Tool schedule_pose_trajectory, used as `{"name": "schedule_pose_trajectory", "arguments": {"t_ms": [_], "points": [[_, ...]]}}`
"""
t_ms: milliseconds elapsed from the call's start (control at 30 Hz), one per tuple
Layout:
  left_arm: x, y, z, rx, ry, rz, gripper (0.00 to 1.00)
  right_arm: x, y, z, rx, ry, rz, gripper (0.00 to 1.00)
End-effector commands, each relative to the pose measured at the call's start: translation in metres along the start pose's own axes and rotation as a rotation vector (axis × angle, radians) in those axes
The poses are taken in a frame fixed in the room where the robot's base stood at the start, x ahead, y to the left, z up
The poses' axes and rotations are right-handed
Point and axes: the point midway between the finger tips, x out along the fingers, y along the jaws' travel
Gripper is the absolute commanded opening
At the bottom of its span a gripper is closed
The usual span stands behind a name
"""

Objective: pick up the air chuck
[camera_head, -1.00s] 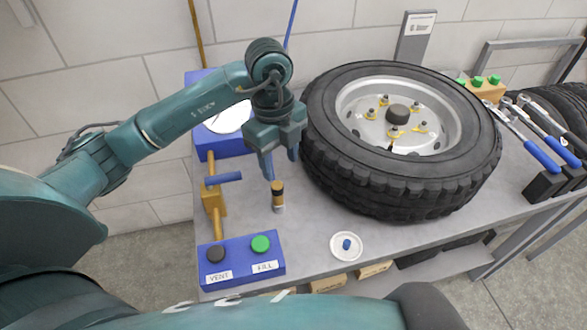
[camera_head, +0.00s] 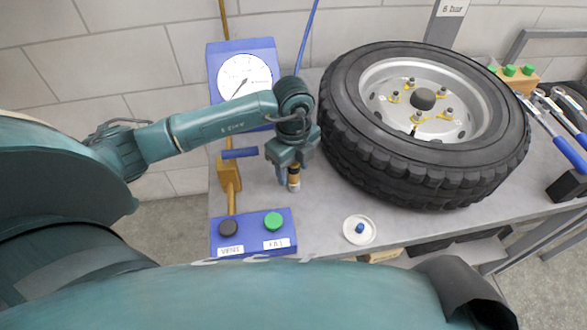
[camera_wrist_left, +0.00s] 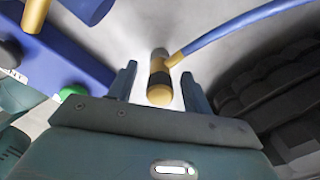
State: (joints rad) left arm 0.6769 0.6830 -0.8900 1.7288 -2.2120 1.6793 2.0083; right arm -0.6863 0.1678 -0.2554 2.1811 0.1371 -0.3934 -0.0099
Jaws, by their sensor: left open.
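The air chuck (camera_head: 294,180) is a small brass-and-black cylinder standing on the grey bench, left of the tyre. In the left wrist view the air chuck (camera_wrist_left: 159,92) lies between the two fingers, with a blue hose (camera_wrist_left: 240,25) joined to its brass side fitting. My left gripper (camera_head: 287,178) is low over the chuck, and its palm hides the chuck's top in the head view. In the wrist view the left gripper (camera_wrist_left: 158,75) is open, with gaps visible on both sides of the chuck. My right gripper is not in view.
The tyre (camera_head: 430,175) stands close right of my left gripper. A blue box (camera_head: 253,243) with VENT and FILL buttons is in front. A brass post (camera_head: 229,180) and a gauge (camera_head: 245,80) are to the left. A white dish (camera_head: 360,230) lies at the front edge.

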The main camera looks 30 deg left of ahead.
Motion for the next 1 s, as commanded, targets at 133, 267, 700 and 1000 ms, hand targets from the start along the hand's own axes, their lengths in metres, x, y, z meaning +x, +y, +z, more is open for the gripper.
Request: {"name": "schedule_pose_trajectory", "arguments": {"t_ms": [133, 267, 700, 1000], "points": [[0.0118, -0.0002, -0.0004, 0.001, -0.001, -0.001, 0.5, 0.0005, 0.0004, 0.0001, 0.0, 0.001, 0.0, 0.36], [0.0124, -0.0002, -0.0002, 0.001, -0.001, -0.001, 0.5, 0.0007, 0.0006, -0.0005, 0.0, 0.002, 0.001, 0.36], [0.0118, -0.0003, -0.0002, 0.001, 0.0, -0.002, 0.21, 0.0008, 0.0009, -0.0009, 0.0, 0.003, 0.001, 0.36], [0.0114, -0.0004, 0.0, 0.001, -0.001, -0.002, 0.0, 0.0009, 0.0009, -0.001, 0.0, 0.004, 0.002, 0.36]]}}
